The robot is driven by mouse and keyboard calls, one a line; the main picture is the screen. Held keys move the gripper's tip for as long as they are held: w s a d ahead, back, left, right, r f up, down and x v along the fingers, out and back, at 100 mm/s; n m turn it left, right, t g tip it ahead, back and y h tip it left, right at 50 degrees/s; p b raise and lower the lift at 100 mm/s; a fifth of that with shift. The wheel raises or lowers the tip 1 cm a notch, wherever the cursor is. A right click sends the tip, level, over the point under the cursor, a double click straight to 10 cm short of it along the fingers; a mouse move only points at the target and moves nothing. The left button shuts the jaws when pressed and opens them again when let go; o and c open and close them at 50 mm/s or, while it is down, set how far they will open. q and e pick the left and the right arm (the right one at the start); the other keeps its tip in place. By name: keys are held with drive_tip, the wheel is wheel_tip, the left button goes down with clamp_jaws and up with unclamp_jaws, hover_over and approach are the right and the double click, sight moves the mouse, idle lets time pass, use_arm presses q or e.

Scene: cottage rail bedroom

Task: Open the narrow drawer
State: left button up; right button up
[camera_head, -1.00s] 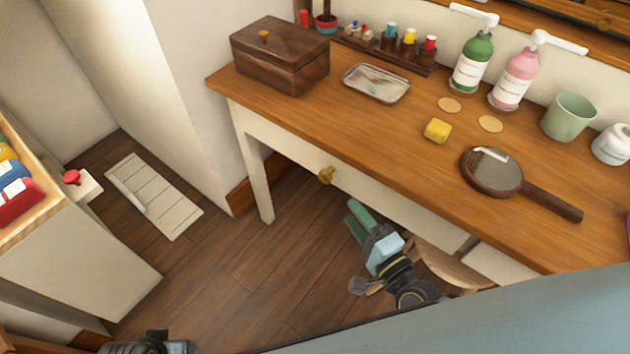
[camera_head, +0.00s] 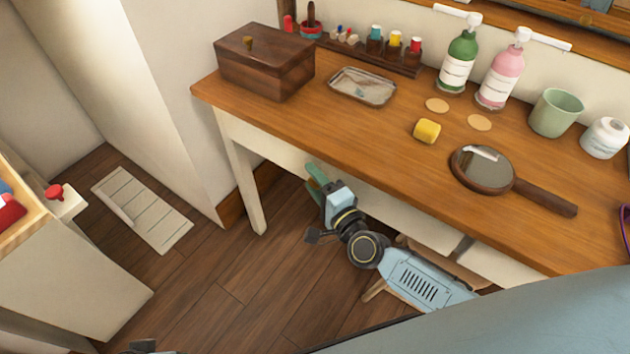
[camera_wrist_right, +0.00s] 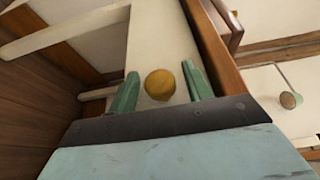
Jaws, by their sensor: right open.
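The narrow drawer (camera_wrist_right: 155,40) is a cream front under the wooden desk top, with a round brass knob (camera_wrist_right: 160,85). It looks closed. My right gripper (camera_head: 314,176) is at the desk's front edge, its green fingers reaching up to the drawer front and hiding the knob in the head view. In the right wrist view the open green fingers (camera_wrist_right: 161,90) stand on either side of the knob, with a gap on each side. A dark sliver of my left gripper (camera_head: 141,346) shows at the bottom edge; its fingers are out of sight.
The desk top (camera_head: 370,150) carries a wooden box (camera_head: 265,65), a metal tray (camera_head: 362,87), a yellow block (camera_head: 427,131), a hand mirror (camera_head: 483,168), pump bottles (camera_head: 459,62) and a green cup (camera_head: 555,113). A stool is partly hidden behind my right arm.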

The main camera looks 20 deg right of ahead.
drive_tip(key=shift+c, duration=0.4)
clamp_jaws()
drive_tip(key=shift+s+a, duration=0.1)
